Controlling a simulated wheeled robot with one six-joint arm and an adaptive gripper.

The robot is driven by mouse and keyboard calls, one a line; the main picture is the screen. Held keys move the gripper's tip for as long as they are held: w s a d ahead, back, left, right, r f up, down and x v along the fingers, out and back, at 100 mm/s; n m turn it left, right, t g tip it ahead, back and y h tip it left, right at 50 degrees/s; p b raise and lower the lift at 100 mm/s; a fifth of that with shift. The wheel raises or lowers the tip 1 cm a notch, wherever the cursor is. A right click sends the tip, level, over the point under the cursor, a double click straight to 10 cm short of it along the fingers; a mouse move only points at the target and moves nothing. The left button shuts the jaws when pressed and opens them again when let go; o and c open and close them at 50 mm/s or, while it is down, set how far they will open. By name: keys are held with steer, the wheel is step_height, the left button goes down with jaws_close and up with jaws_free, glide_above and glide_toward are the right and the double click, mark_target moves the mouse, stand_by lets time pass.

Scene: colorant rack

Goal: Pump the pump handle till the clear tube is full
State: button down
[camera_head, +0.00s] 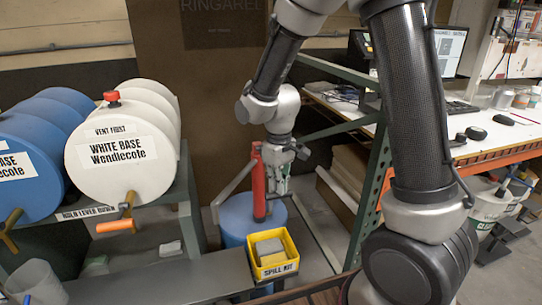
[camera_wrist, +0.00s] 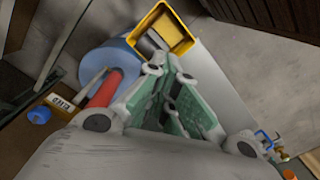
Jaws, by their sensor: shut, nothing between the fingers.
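A red pump (camera_head: 259,184) stands upright on a blue drum (camera_head: 238,214); a grey bar (camera_head: 231,184) slants down to the left from near its top. I cannot tell whether this bar is the handle or a spout. My gripper (camera_head: 283,188) points down just right of the red pump, shut and empty. In the wrist view, my gripper (camera_wrist: 168,75) has its green-padded fingers together, with the red pump (camera_wrist: 106,90) and blue drum (camera_wrist: 98,66) to their left. I cannot make out a clear tube on the pump.
A yellow spill kit bin (camera_head: 273,266) stands in front of the drum. White (camera_head: 119,165) and blue (camera_head: 27,165) barrels with taps lie on a rack at left. A translucent container (camera_head: 35,283) is at lower left. A green shelf post (camera_head: 377,160) and workbench stand at right.

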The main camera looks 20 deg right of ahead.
steer(key=shift+f, duration=1.2)
stand_by(0.7)
step_height(320, 180, up, 15)
stand_by(0.9)
steer(key=shift+f, duration=1.5)
stand_by(1.6)
steer(key=shift+r, duration=1.55)
steer(key=shift+r, duration=3)
